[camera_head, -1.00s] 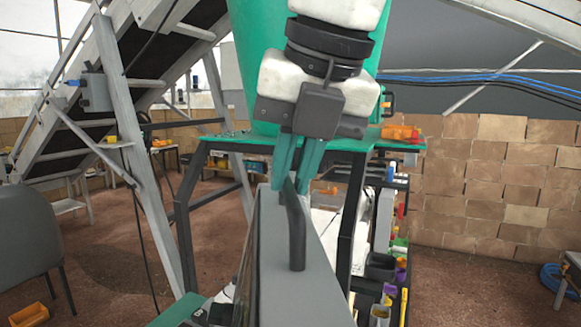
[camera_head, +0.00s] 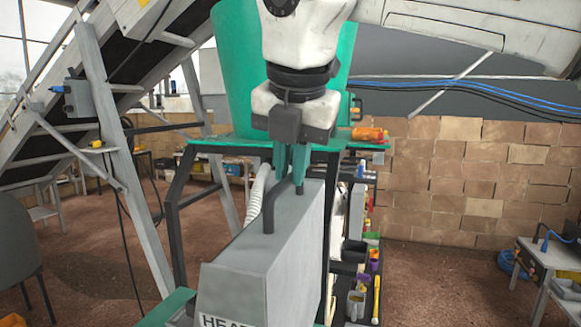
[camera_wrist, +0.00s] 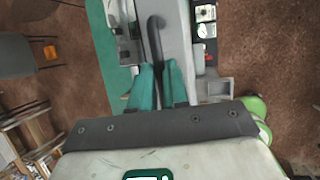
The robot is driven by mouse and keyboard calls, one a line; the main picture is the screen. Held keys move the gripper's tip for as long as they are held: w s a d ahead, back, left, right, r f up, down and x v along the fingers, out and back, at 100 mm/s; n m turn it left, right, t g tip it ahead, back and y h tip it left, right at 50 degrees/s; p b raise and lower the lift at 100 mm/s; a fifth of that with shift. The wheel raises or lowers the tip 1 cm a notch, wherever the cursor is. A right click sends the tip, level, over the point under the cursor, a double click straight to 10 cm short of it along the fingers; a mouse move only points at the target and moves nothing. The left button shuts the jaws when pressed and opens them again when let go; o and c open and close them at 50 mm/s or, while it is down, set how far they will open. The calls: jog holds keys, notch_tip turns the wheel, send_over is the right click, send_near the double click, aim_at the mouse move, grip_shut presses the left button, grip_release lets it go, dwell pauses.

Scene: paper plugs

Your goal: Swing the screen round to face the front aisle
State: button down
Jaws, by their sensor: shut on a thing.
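The screen (camera_head: 262,262) looks like a tall grey slab-like housing with a dark bent handle (camera_head: 270,206) on top. The screen's far side is hidden.
A green-topped bench (camera_head: 240,143) with a dark frame and a big green bin (camera_head: 228,70) stands behind. A conveyor (camera_head: 75,95) slopes at left, with a grey chair (camera_head: 22,248) below. A small table (camera_head: 548,262) stands at right. Brown floor is open between.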

jog(key=shift+s+m, duration=0.1)
jog(key=shift+m, duration=0.2)
jog(key=c, duration=1.1)
grip_release()
